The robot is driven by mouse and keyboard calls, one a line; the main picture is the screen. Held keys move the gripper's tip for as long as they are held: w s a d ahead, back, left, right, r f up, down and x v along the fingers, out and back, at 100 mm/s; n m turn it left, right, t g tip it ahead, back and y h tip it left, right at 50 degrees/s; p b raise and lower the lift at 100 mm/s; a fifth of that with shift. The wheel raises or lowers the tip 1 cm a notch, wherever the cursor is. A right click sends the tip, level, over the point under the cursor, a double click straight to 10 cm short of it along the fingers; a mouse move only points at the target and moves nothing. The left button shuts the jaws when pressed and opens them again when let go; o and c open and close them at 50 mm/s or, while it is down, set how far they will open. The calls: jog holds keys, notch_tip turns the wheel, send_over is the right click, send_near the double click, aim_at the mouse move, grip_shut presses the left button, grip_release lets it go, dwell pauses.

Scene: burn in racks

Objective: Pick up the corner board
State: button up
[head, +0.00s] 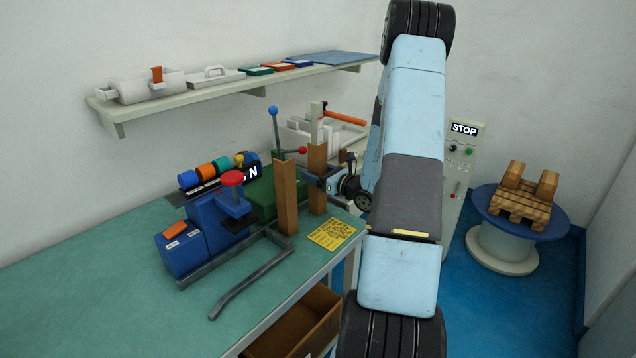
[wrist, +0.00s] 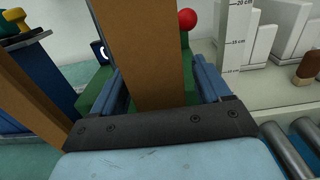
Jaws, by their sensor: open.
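Two brown upright boards stand at the bench's right end in the head view, a nearer one (head: 286,200) and a farther one (head: 317,165). I cannot tell from their looks which is the corner board. My gripper (head: 318,182) is level with the farther board, coming from the right. In the wrist view, one brown board (wrist: 143,45) stands between the two open fingers of my gripper (wrist: 158,75), with no clear contact on either side. Another brown board (wrist: 40,80) leans across the left, outside the fingers. The lower ends of the boards are hidden in the wrist view.
A blue press with a red knob (head: 232,178) and a bent grey bar (head: 250,275) lie left on the green bench (head: 120,280). A yellow label (head: 332,233) is at the bench edge.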

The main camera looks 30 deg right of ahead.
jog(key=shift+w+a, duration=0.1)
jog(key=shift+w, duration=0.2)
jog(key=c, duration=1.1)
jog(key=shift+o, duration=0.2)
jog(key=shift+r, duration=0.1)
